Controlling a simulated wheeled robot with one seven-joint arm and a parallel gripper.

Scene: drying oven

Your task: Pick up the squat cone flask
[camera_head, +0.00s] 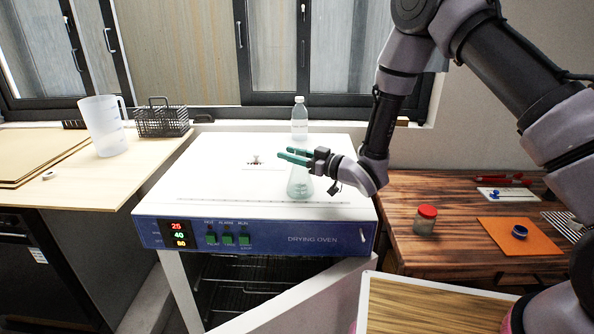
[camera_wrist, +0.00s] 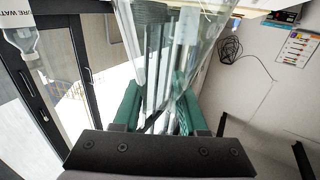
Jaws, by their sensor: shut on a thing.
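The squat cone flask (camera_head: 299,186) is clear glass and upright above the white top of the drying oven in the head view. I cannot tell whether its base touches that top. My gripper (camera_head: 290,154) comes from the right with green fingers, shut on the flask's upper part. In the wrist view the flask (camera_wrist: 158,45) shows as clear glass between the two green fingers of my gripper (camera_wrist: 157,105). The fingers partly hide its neck.
A clear bottle (camera_head: 300,119) stands close behind the flask. The drying oven (camera_head: 280,238) has its door (camera_head: 300,300) open below. A jug (camera_head: 102,126) and a wire basket (camera_head: 162,120) stand on the left counter. A red-lidded jar (camera_head: 425,219) stands on the right table.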

